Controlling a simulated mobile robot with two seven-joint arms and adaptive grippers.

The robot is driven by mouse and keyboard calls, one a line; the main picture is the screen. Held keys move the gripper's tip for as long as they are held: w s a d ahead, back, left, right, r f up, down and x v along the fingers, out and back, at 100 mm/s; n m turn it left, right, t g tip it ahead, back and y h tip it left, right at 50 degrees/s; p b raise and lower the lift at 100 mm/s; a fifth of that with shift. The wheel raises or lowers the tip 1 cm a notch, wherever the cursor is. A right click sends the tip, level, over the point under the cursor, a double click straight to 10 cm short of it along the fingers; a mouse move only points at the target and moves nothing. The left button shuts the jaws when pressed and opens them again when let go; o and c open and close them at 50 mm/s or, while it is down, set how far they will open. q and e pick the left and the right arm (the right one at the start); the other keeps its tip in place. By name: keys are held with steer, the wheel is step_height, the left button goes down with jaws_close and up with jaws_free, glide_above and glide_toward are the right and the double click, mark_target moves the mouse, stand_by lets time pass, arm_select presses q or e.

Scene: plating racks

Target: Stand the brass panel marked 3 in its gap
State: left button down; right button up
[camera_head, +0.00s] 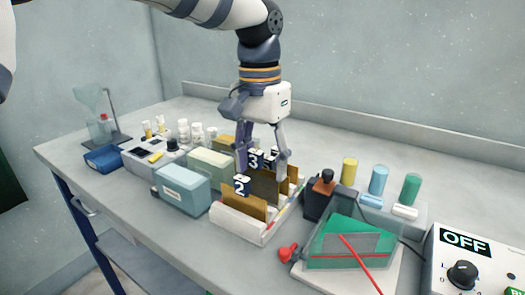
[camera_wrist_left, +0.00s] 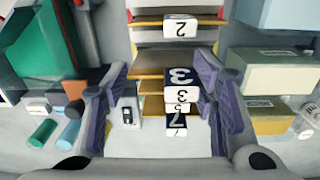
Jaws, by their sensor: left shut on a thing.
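My left gripper (camera_head: 264,160) is shut on the brass panel marked 3 (camera_head: 264,187), with a finger at each side edge. The panel is upright over the white rack (camera_head: 236,229); its lower part is hidden behind the panel marked 2 (camera_head: 252,204), so I cannot tell whether it sits in a gap. In the left wrist view, the 3 tag (camera_wrist_left: 180,77) lies between the fingers (camera_wrist_left: 162,80). The panel marked 2 stands at the rack's near end, and its tag shows in the wrist view (camera_wrist_left: 180,28). A tag marked 7 (camera_wrist_left: 176,121) lies beyond. My right gripper is out of view.
Pale blue (camera_head: 182,188) and pale green (camera_head: 211,164) boxes stand close left of the rack. A dark block with a knob (camera_head: 320,197), a green clear case (camera_head: 347,243) and coloured cylinders (camera_head: 378,181) stand right. A control box (camera_head: 473,262) is at far right.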

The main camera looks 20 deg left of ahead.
arm_select(q)
steer(key=shift+f, duration=1.45)
steer(key=c, duration=0.6)
jaws_free()
steer(key=shift+r, duration=0.1)
steer(key=r, duration=1.2)
steer(key=shift+a, duration=0.2)
steer(key=shift+f, duration=0.1)
